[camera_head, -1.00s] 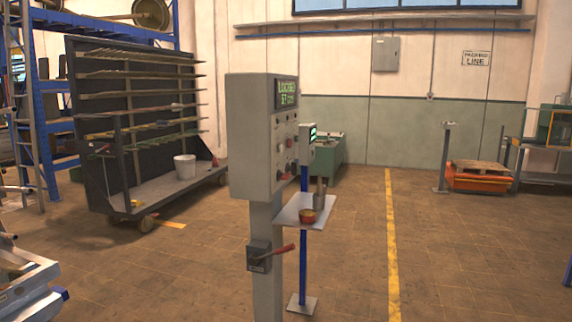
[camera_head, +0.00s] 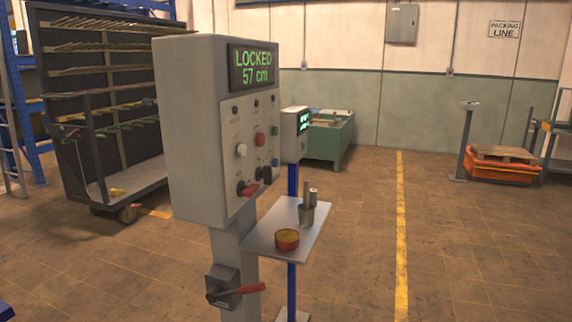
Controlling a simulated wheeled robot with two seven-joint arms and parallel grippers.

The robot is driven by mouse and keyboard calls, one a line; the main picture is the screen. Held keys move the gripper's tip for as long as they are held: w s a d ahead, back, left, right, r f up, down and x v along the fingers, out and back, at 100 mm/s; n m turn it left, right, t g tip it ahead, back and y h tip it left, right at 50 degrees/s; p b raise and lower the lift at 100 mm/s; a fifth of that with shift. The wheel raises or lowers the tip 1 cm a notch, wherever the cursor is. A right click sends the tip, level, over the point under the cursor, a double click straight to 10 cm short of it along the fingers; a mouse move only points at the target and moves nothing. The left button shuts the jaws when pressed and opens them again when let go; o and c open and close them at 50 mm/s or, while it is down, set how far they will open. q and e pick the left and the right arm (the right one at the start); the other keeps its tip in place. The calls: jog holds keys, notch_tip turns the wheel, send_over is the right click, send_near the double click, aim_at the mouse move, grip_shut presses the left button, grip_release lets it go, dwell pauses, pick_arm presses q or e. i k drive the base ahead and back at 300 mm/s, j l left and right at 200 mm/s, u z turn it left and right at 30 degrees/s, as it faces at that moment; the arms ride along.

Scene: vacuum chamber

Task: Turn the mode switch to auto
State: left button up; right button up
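A grey control box (camera_head: 190,130) stands on a post at centre left, its panel angled to the right. Its display (camera_head: 254,69) reads "LOCKED 57 cm" in green. The panel bears several small knobs and buttons, among them a white knob (camera_head: 241,150), a red button (camera_head: 260,139), a red-handled switch (camera_head: 248,189) and a black switch (camera_head: 267,175). The labels are too small to read, so I cannot tell which one is the mode switch or where it points. Neither of my grippers is in view.
A red-handled lever (camera_head: 236,290) sits low on the post. A small shelf (camera_head: 275,240) beside it holds a red-orange tin (camera_head: 287,239) and a cup with tools (camera_head: 307,212). A second small display box (camera_head: 294,134) stands behind on a blue post.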

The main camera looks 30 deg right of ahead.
aim_at(266, 174)
jog(key=i+l, duration=0.2)
jog(key=l, duration=0.15)
jog(key=i+l, duration=0.15)
jog(key=l, duration=0.2)
jog(key=i+l, duration=0.2)
jog(key=l, duration=0.15)
jog(key=i+l, duration=0.15)
jog(key=l, duration=0.2)
